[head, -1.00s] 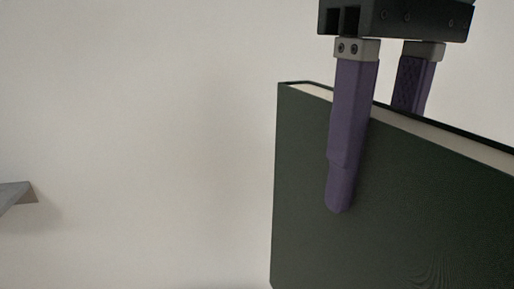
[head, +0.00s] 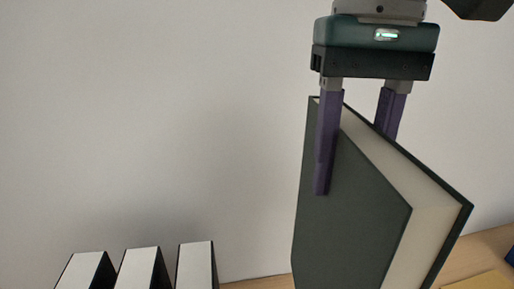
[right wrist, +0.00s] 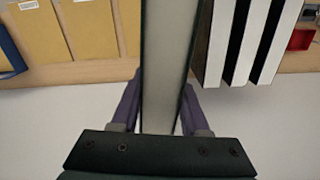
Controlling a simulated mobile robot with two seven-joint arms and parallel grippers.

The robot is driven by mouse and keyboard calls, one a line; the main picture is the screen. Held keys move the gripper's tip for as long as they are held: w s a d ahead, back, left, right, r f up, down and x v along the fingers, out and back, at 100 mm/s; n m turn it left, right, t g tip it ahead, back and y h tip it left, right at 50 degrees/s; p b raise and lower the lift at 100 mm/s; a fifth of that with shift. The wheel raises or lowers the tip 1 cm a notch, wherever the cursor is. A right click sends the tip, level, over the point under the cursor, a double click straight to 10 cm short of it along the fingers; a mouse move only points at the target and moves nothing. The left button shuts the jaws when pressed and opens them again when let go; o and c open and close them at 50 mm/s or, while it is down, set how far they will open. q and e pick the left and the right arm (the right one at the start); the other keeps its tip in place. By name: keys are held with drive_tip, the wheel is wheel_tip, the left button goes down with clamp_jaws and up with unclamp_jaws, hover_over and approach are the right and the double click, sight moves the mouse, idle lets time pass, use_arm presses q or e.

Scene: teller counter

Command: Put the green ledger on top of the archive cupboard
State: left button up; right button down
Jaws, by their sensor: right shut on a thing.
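The green ledger (head: 345,215) is a thick dark green book with pale page edges, held upright at the right of the head view. My right gripper (head: 355,165) comes from above and is shut on it, one purple finger on each side of its covers. In the right wrist view the ledger (right wrist: 168,60) runs up the middle between the fingers of the right gripper (right wrist: 158,115). A wooden surface (head: 258,283) shows low behind the ledger; I cannot tell whether it is the archive cupboard's top. My left gripper is not in view.
Several white and black binders (head: 196,265) stand at the lower left, and they also show in the right wrist view (right wrist: 222,45). Yellow-brown folders (right wrist: 90,28), a blue item (right wrist: 10,48) and a red item (right wrist: 301,39) are on the wooden surface. The wall behind is bare.

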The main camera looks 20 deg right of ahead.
drive_tip(key=w+d+f+m+b, duration=0.1)
drive_tip(key=f+b, duration=0.9)
drive_tip(key=f, duration=0.4)
drive_tip(key=w+d+f+m+b, duration=0.1)
drive_tip(key=w+d+f+b, duration=0.1)
drive_tip(key=f+b, duration=0.8)
drive_tip(key=shift+f+m+b, duration=0.4)
drive_tip(key=shift+f, duration=1.85)
drive_tip(key=shift+c, duration=1.6)
unclamp_jaws()
drive_tip(key=shift+s+d+f, duration=0.1)
